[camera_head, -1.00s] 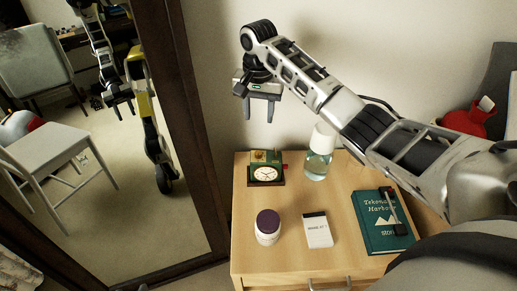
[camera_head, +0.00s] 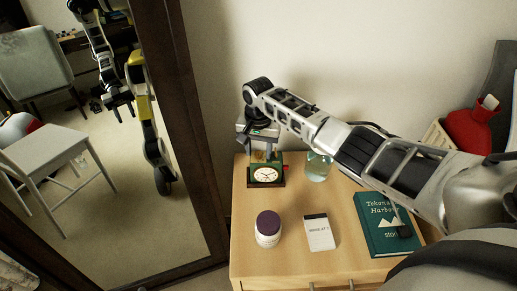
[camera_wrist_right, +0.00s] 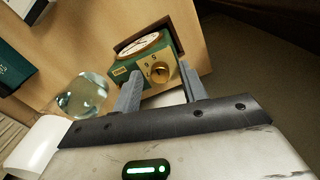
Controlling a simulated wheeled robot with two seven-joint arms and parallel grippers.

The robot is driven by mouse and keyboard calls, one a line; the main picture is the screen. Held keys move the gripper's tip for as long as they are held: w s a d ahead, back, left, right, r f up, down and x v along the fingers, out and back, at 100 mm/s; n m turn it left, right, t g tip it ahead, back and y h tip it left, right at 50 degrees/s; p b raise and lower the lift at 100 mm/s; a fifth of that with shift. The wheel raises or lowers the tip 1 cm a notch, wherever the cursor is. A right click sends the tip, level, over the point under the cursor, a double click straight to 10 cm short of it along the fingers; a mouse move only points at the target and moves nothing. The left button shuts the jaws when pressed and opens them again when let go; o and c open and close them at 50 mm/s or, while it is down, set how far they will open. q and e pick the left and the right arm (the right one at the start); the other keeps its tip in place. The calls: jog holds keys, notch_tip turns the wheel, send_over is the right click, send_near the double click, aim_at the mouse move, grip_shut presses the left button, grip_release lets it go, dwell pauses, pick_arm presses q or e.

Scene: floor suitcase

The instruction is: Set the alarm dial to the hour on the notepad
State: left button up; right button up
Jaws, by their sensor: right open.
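The green alarm clock (camera_head: 266,174) stands at the back left of the nightstand, its white face up front. My left gripper is not clearly in view.
A purple-lidded jar (camera_head: 268,228) and a teal book (camera_head: 386,225) lie on the nightstand (camera_head: 290,265). A mirror (camera_head: 150,215) stands left, reflecting a chair and me.

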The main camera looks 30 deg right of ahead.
grip_shut()
